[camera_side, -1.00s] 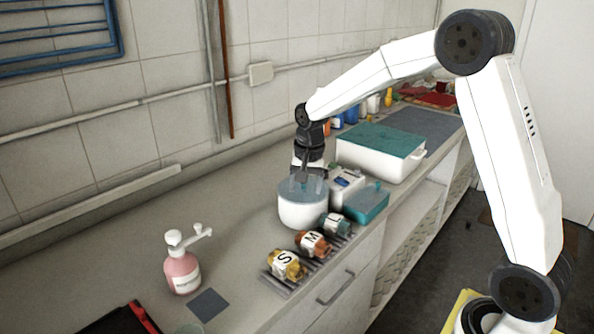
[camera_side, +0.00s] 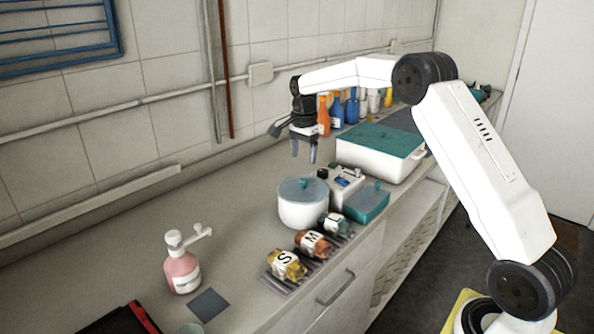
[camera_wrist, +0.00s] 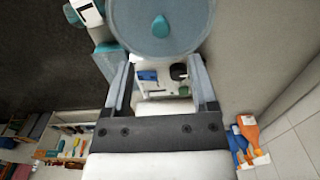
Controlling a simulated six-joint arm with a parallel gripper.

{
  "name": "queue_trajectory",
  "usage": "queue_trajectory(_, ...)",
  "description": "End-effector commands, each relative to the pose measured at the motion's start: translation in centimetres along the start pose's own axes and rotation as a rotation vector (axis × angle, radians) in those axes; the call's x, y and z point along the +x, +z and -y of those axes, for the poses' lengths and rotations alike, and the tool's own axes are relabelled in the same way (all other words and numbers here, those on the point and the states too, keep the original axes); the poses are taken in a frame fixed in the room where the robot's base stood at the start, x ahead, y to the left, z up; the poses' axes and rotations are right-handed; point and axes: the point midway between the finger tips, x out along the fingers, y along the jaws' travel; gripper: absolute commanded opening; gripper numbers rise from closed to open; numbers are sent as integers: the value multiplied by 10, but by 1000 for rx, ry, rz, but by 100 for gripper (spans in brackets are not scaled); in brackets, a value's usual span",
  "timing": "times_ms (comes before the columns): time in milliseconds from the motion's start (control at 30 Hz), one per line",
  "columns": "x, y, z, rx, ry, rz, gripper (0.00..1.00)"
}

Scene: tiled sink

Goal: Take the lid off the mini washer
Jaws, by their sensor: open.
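The mini washer (camera_side: 303,213) is a round white tub on the counter. Its blue-grey lid (camera_side: 294,191) with a small teal knob (camera_side: 303,183) sits on top of it. In the wrist view the lid (camera_wrist: 187,32) shows from above at the top, with its teal knob (camera_wrist: 160,27) near the middle. My gripper (camera_side: 304,158) is open and empty, with its fingers pointing down. It is above and behind the washer, apart from the lid. In the wrist view my gripper (camera_wrist: 162,80) has its two fingers spread, just below the lid's edge.
A small white box (camera_side: 343,186) and a teal-lidded box (camera_side: 366,203) stand right of the washer. Labelled jars (camera_side: 287,265) lie on a rack in front. A large white bin (camera_side: 372,163) stands behind. A pink pump bottle (camera_side: 182,272) stands at left; the counter between is clear.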

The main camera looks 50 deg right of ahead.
Motion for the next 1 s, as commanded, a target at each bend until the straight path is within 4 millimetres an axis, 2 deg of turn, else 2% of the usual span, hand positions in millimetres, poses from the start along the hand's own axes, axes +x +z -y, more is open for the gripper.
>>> queue_trajectory(300,23,0,0,-2,0,0,75)
queue_trajectory(667,33,0,0,-2,2,1,75)
queue_trajectory(1000,70,-2,0,-2,1,0,75)
